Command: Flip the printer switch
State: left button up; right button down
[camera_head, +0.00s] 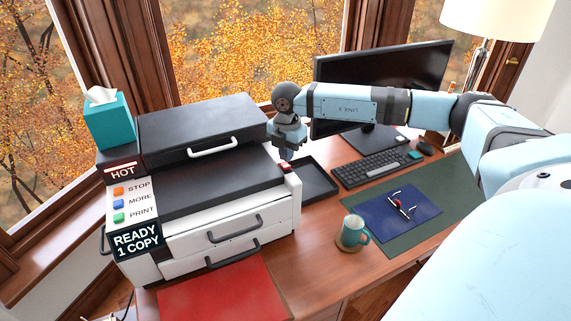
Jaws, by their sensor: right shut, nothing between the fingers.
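The printer (205,195) stands on the left of the desk, with a black lid and white body. A small red switch (286,168) sits on its right side, near the top edge. My right arm reaches in from the right, and its gripper (286,155) points down just above the switch. The gripper is shut and empty. Whether its fingertips touch the switch I cannot tell. My left gripper is not in view. The front panel reads "READY 1 COPY" (136,239) beside stop, more and print buttons.
A teal tissue box (109,122) stands at the printer's back left. A black tray (316,181), keyboard (379,168), monitor (420,68) and lamp (495,18) are to the right. A teal mug (355,228) and blue folder (393,211) lie in front. A red mat (225,292) is before the printer.

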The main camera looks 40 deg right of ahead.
aim_at(287, 166)
jog(key=shift+f+b, duration=0.85)
jog(key=shift+f, duration=0.5)
dwell(0.9)
jog(key=shift+r, duration=0.15)
jog(key=shift+r+p, duration=2.25)
jog(key=shift+r, duration=1.15)
